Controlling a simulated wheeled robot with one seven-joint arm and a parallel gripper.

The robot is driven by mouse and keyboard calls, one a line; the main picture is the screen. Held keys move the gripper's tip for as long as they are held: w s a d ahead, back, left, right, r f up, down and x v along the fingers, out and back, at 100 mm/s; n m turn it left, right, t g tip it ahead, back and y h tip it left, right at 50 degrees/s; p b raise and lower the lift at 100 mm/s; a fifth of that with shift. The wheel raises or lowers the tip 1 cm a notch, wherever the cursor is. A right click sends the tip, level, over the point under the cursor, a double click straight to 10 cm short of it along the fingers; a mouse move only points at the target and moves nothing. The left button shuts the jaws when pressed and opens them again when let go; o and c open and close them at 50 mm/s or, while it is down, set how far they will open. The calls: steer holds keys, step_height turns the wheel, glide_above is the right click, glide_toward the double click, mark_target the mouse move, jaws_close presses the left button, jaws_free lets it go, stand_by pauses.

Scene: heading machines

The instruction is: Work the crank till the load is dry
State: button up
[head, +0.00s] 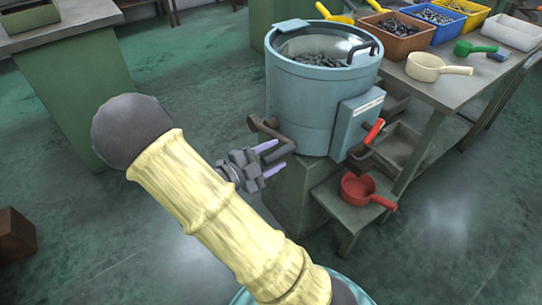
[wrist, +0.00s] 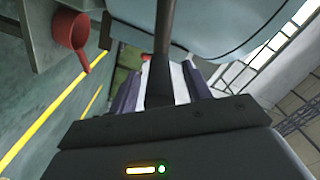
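A grey-blue spin drum (head: 322,108) holds a load of small dark metal parts (head: 318,56) under a partly clear lid. Its dark crank (head: 270,129) sticks out low on the left side of the drum. My gripper (head: 272,162) is just below and in front of the crank, its two purple fingers spread. In the wrist view a dark bar (wrist: 165,38), seemingly the crank, lies between the fingers, with gaps on both sides. I cannot tell how deep between them it is. I cannot tell whether the load is wet.
A red-handled lever (head: 373,133) is on the drum's front box. A red scoop (head: 366,188) sits on a low shelf, also in the wrist view (wrist: 72,32). A bench (head: 447,92) with bins of parts and scoops stands right. Floor (head: 190,75) is clear on the left.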

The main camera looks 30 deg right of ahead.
steer(key=shift+s+d, duration=0.1)
steer(key=shift+d, duration=0.05)
steer(key=shift+a, duration=0.5)
steer(key=s+a+p, duration=0.2)
steer(key=a+p, duration=0.1)
steer(key=a, duration=1.3)
steer(key=shift+s+a, duration=0.15)
steer(key=shift+s, duration=0.1)
steer(key=shift+w, duration=0.1)
